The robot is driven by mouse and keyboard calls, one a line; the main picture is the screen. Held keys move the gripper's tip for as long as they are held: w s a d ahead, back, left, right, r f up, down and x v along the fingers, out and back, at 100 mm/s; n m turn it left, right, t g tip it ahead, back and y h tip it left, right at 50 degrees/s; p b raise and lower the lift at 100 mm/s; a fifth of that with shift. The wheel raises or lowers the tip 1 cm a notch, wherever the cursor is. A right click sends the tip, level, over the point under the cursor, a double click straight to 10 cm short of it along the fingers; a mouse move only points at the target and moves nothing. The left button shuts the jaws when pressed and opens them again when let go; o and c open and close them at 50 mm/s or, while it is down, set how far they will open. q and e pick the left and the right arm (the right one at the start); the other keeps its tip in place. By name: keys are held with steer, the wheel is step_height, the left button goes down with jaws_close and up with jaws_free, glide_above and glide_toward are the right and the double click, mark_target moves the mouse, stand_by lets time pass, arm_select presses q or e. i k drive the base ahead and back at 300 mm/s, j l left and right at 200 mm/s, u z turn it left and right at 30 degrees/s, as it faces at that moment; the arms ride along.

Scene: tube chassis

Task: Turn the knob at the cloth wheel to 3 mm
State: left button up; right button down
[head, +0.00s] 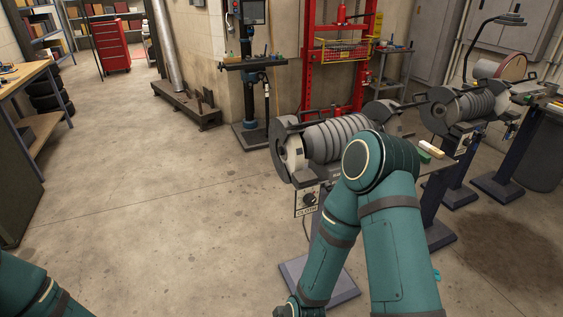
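The near buffing machine (335,139) stands on a pedestal right of centre, with a large wheel (281,152) at its left end. Below that wheel is a small panel with a label that seems to read CLOTH (306,212). A small dark round knob (309,199) sits on this panel; its setting is too small to read. My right arm bends in front of the machine, close to the right of the panel, and hides part of the pedestal. Its lower end runs down to the bottom edge. My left arm shows only at the bottom left corner. Neither gripper shows.
A second similar machine (465,107) stands at the right, with a sign below it. A green block (424,157) and a pale block (432,148) lie beside the near machine. A drill press (253,70) and red press frame (307,70) stand behind. The floor at left is clear.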

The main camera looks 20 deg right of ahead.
mark_target(308, 199)
steer(key=z, duration=1.05)
steer(key=i+l, duration=0.1)
